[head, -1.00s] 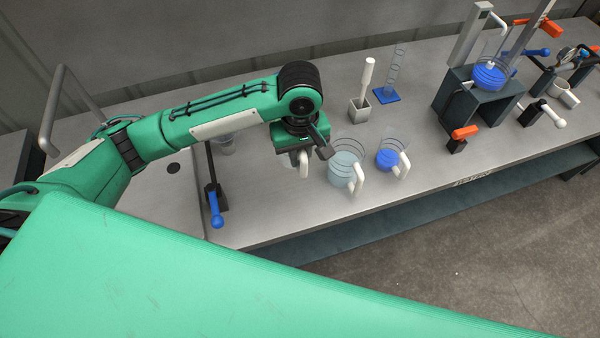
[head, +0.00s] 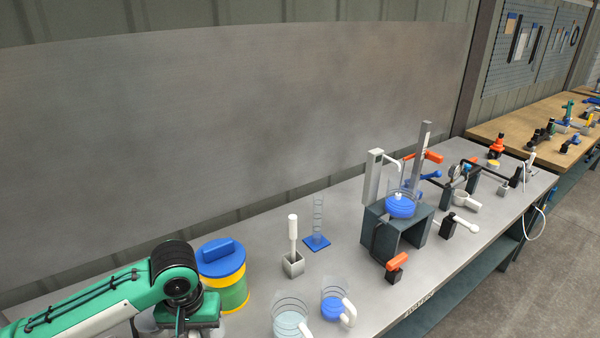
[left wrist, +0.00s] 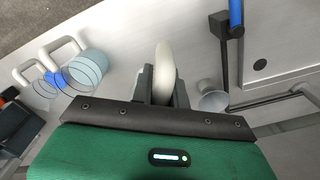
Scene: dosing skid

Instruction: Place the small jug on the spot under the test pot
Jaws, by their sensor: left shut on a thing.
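My left gripper (left wrist: 163,85) is shut on the white handle of a jug (left wrist: 165,65), which seems to be the small jug; its clear body is mostly hidden. In the head view, my left gripper (head: 187,325) is at the lower left edge, left of the other jugs. A clear pot with blue liquid (head: 401,206), likely the test pot, sits on a dark stand (head: 420,235) further right. The spot under it cannot be made out clearly. My right gripper is not in view.
A jug of pale liquid (head: 290,322) and a jug of blue liquid (head: 334,308) stand right of my gripper. Behind are a blue-lidded drum (head: 222,262), a grey holder (head: 293,265) and a cylinder (head: 318,225). An orange-handled valve (head: 396,262) stands before the stand.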

